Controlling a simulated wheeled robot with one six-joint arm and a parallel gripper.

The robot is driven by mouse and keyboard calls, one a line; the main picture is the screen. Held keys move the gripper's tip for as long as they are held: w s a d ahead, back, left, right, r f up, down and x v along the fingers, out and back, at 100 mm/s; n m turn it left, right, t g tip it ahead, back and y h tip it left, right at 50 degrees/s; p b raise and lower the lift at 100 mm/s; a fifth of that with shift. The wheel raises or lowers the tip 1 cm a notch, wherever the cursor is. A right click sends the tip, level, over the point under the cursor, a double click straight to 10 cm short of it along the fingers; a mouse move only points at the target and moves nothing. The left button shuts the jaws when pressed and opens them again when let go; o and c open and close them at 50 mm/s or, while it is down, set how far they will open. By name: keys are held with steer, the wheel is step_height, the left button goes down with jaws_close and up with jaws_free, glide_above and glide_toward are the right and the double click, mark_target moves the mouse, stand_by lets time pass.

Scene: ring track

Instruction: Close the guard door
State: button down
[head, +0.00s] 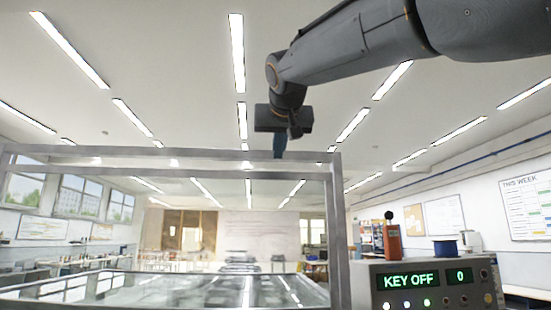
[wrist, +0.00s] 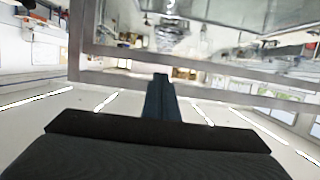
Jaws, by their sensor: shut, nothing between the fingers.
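A grey metal guard frame (head: 337,235) with see-through panels fills the left and middle of the head view. I cannot tell which part of it is the guard door, or how far open the door stands. My gripper (head: 280,150) is up at the frame's top rail (head: 120,151), near its right corner. It points down, shut and empty. In the wrist view, which is upside down, the gripper (wrist: 161,80) reaches toward a rail of the frame (wrist: 230,72). I cannot tell whether it touches the rail.
A control box (head: 430,290) right of the frame reads KEY OFF and 0. An orange device (head: 392,242) and a blue spool (head: 445,247) stand on it. Inside the frame lies a shiny flat surface (head: 190,288). Benches and windows are farther back.

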steer(key=w+p, duration=0.4)
steer(key=w, duration=0.5)
steer(key=shift+w+f, duration=0.15)
steer(key=shift+f, duration=0.25)
steer(key=shift+f, duration=0.1)
